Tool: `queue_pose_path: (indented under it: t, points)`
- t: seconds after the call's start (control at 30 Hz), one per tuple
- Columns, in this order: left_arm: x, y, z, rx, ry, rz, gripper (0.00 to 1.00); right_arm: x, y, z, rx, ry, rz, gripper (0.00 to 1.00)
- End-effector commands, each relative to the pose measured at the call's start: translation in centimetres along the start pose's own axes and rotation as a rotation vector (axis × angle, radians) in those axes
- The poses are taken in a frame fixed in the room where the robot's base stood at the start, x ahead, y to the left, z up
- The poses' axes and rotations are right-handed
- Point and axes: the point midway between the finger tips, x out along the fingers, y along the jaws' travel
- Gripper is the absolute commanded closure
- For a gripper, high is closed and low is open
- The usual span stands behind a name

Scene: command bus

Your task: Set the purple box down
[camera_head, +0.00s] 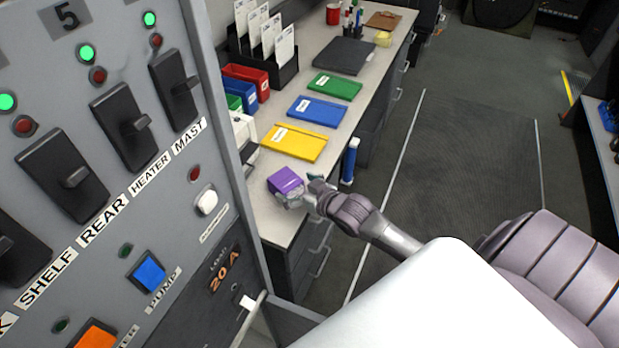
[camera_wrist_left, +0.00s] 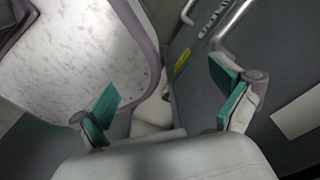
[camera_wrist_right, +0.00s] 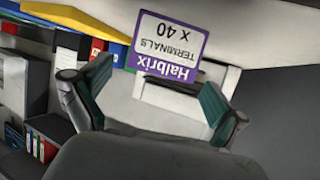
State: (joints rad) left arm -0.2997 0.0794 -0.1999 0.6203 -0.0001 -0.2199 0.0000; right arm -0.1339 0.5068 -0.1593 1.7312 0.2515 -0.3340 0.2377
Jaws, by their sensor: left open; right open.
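My right gripper (camera_head: 302,190) is at the box's near right side. In the right wrist view its teal-padded fingers are spread, with the box just beyond and between the tips; contact cannot be told. My left gripper (camera_wrist_left: 165,82) is open and empty, and is outside the head view.
Yellow (camera_head: 294,142), blue (camera_head: 317,109) and green (camera_head: 334,86) folders lie on the desk (camera_head: 268,222) behind the box. A grey switch panel (camera_head: 165,215) stands close on the left. A blue cylinder (camera_head: 350,160) is at the desk's right side. The floor to the right is open.

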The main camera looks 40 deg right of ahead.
Motion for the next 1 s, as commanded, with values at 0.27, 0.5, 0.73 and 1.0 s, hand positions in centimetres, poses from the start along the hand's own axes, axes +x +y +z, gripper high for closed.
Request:
queue_pose_path:
  t: [0.27,0.5,0.73,1.0]
  points:
    - [-0.1,0.0,0.0,0.000,-0.001,0.000,0.00,-5.6,0.0,0.1,0.001,-0.002,-0.001,0.02]
    - [-0.1,0.0,0.0,0.000,-0.001,0.000,0.00,-7.4,0.0,0.0,0.000,0.000,0.000,0.02]
    - [-0.1,0.0,0.1,0.000,-0.001,0.000,0.00,-7.4,0.0,0.0,0.001,0.000,0.000,0.02]
    - [-0.1,0.0,0.1,0.000,-0.001,0.000,0.00,-7.4,0.0,0.0,0.001,0.000,0.000,0.02]
